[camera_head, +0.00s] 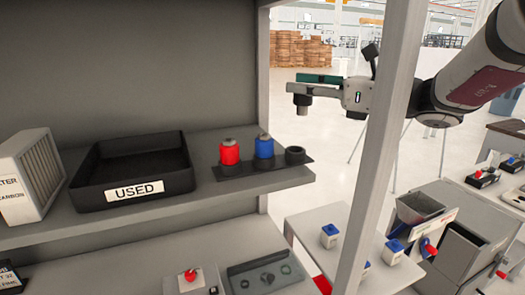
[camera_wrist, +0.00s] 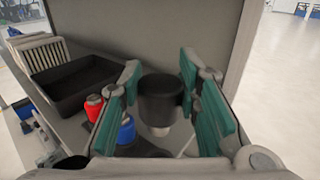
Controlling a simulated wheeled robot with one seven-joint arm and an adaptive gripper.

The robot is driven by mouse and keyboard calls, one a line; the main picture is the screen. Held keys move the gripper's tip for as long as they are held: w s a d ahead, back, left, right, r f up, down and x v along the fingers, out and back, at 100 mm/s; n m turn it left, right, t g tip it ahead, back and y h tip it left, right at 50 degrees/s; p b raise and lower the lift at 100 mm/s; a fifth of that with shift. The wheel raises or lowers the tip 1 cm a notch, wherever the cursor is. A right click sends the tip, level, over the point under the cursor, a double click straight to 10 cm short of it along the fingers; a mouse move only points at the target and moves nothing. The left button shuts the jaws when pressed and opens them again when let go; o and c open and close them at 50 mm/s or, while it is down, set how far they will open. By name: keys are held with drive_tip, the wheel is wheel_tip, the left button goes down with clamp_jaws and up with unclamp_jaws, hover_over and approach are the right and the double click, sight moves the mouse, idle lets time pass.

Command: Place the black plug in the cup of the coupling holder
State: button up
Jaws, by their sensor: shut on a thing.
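The black plug (camera_wrist: 160,97) is a dark cylinder with a pale narrower end pointing down. My gripper (camera_head: 304,86) is shut on it between teal finger pads. In the head view the plug (camera_head: 301,102) hangs below the fingers, in the air above and right of the shelf's end. The coupling holder (camera_head: 232,172) is a dark strip on the shelf with a red coupling (camera_head: 229,152), a blue coupling (camera_head: 264,146) and an empty black cup (camera_head: 294,156) at its right end. In the wrist view the plug and fingers partly hide the holder.
A black tray marked USED (camera_head: 134,169) stands left of the holder, with a white filter box (camera_head: 32,176) farther left. A grey upright post (camera_head: 378,150) stands in front of my arm. The back panel (camera_head: 130,70) bounds the shelf.

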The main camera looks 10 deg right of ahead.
sight(298, 114)
drive_tip(key=f, duration=0.5)
drive_tip(key=shift+w+a+f, duration=0.2)
drive_tip(key=shift+w+a, duration=0.2)
drive_tip(key=shift+f, duration=2.3)
drive_tip(key=shift+f, duration=0.2)
drive_tip(key=o, duration=1.1)
